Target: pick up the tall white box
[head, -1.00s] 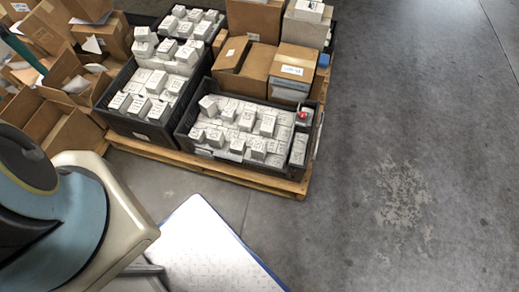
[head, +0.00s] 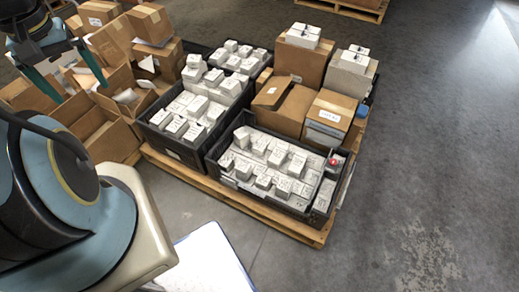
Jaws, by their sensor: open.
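Many small white boxes with dark printing stand in the black crates on a wooden pallet. The front crate (head: 268,207) holds close rows of them, with a longer white box (head: 324,194) at its right end. The left crate (head: 172,150) holds more, including a white box (head: 194,62) that stands above its neighbours. I cannot tell for sure which one is the tall white box. My gripper (head: 72,82) is at the upper left, over the open cardboard boxes. Its teal fingers are spread, with nothing seen between them, and it is apart from the white boxes.
Closed brown cartons (head: 283,105) stand at the back of the pallet (head: 290,230), some with white boxes on top. Open cardboard boxes (head: 95,130) crowd the left. A red item (head: 333,162) sits at the front crate's corner. The grey floor (head: 430,150) at right is clear.

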